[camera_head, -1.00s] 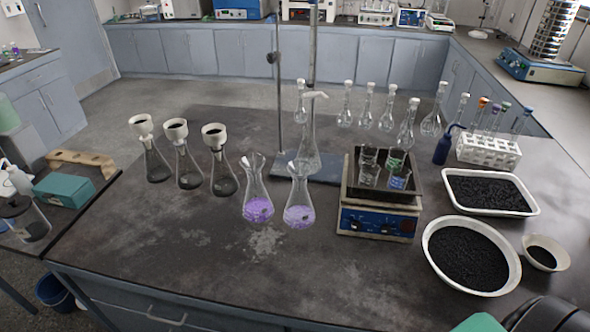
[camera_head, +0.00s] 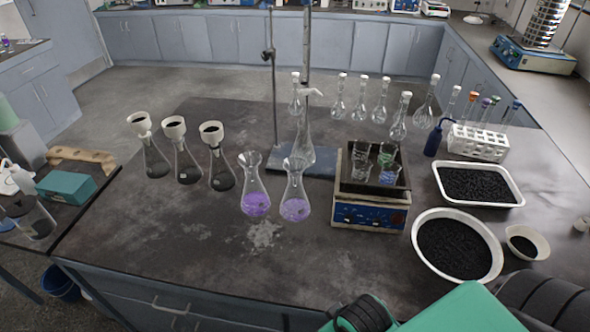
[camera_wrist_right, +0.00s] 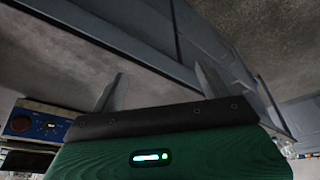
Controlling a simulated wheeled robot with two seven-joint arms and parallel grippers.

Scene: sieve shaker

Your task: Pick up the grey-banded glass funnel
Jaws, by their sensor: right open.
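Two clear conical flasks with purple contents stand side by side near the middle of the bench in the head view. Flared clear glass pieces, which look like funnels, top the left flask (camera_head: 255,201) and the right flask (camera_head: 294,207). The left glass top (camera_head: 250,160) and the right glass top (camera_head: 295,164) are too small to tell a grey band on either. My right gripper (camera_wrist_right: 160,70) is open and empty in its wrist view, its fingers wide apart. In the head view my green right arm enters at the bottom right, in front of the bench. My left gripper is out of view.
Several flasks with white funnels (camera_head: 173,125) stand at the left. A clamp stand (camera_head: 275,105) with a tall flask stands behind the purple ones. A blue-fronted hot plate (camera_head: 368,216) and dishes of black grains (camera_head: 414,232) lie right. The front of the bench is clear.

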